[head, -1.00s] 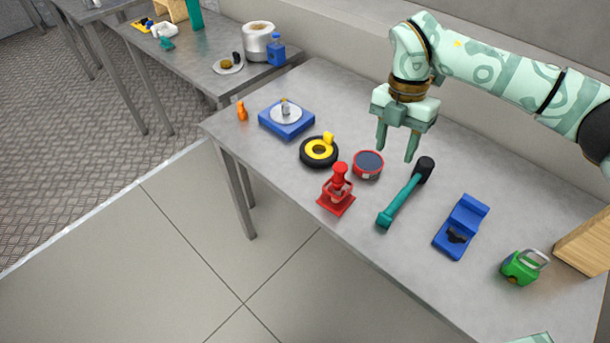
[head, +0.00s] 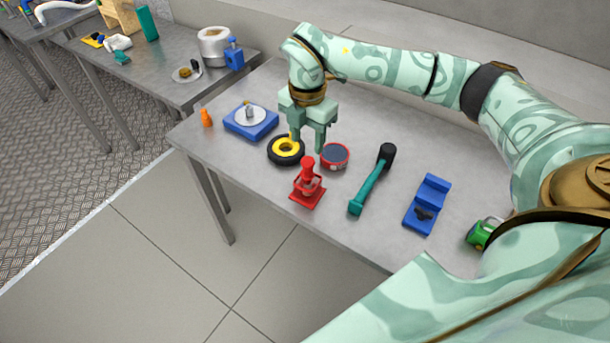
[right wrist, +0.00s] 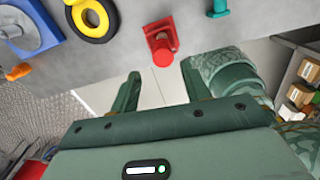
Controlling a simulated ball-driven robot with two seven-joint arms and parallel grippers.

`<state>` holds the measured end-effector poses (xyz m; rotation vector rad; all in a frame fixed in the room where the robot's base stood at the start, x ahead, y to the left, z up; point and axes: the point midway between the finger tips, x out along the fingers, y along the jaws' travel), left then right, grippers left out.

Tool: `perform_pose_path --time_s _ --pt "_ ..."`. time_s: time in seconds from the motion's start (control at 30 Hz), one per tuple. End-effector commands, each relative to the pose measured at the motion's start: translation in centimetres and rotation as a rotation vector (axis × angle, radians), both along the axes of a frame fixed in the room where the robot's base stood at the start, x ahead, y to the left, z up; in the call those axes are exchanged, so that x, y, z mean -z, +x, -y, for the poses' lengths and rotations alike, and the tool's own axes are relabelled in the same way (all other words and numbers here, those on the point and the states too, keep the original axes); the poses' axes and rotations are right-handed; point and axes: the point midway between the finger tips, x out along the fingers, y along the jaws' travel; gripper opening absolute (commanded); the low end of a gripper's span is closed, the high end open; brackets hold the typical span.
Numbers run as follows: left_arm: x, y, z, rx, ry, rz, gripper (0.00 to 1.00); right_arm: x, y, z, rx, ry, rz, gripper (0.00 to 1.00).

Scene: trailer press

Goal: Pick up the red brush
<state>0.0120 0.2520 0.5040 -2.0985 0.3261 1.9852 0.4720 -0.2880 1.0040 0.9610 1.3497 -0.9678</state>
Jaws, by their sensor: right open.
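The only mostly red upright object (head: 308,183) stands near the front edge of the grey table. It has a square base and a round knob on top; I cannot tell that it is a brush. It also shows in the right wrist view (right wrist: 161,42), between and beyond the fingers. My right gripper (head: 308,146) is open and empty, pointing down. In the head view its fingers appear just behind the red object, between the yellow-hubbed tyre (head: 286,150) and the red-rimmed round tin (head: 335,156). My left gripper is not in view.
A teal-handled mallet (head: 370,185) lies right of the tin. Beyond it are a blue stepped block (head: 428,205) and a green object (head: 480,234), partly hidden by my arm. A blue scale (head: 251,121) and orange piece (head: 206,117) stand left. A second table (head: 150,75) is behind left.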

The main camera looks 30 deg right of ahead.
Motion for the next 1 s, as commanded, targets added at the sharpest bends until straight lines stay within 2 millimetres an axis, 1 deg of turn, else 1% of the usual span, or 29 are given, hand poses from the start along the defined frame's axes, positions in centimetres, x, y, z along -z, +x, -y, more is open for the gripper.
perform_pose_path --time_s 0.03,0.1,0.2,0.37,0.63,0.7,0.87,0.9,0.93,0.97,1.0 --pt "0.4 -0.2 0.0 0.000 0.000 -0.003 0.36 1.4 -0.1 0.0 0.000 0.001 -0.003 0.47" --pt "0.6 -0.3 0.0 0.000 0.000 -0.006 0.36 2.5 0.0 0.0 0.000 0.002 -0.002 0.47" --pt "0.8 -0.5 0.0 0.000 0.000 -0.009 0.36 3.4 0.0 0.0 0.000 0.002 -0.002 0.47" --pt "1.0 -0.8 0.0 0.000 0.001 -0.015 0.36 4.3 -0.1 -0.1 -0.001 0.001 0.000 0.47" --pt "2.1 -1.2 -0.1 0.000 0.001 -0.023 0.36 8.5 -0.6 -0.2 -0.001 0.001 -0.003 0.47" --pt "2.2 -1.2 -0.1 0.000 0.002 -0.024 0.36 8.9 -0.5 -0.2 -0.001 0.000 0.000 0.47" --pt "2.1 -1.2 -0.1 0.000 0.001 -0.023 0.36 8.8 -0.5 -0.2 -0.001 0.001 0.002 0.47" --pt "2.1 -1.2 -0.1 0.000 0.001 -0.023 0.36 8.7 -0.5 -0.2 -0.001 0.000 0.001 0.41" --pt "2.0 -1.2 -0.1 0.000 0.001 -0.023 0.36 8.7 -0.5 -0.2 -0.001 0.000 0.001 0.33" --pt "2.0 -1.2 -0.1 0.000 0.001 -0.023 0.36 8.7 -0.5 -0.2 -0.001 0.000 0.001 0.24" --pt "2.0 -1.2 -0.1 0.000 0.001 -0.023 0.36 8.7 -0.5 -0.2 -0.001 0.000 0.001 0.13"
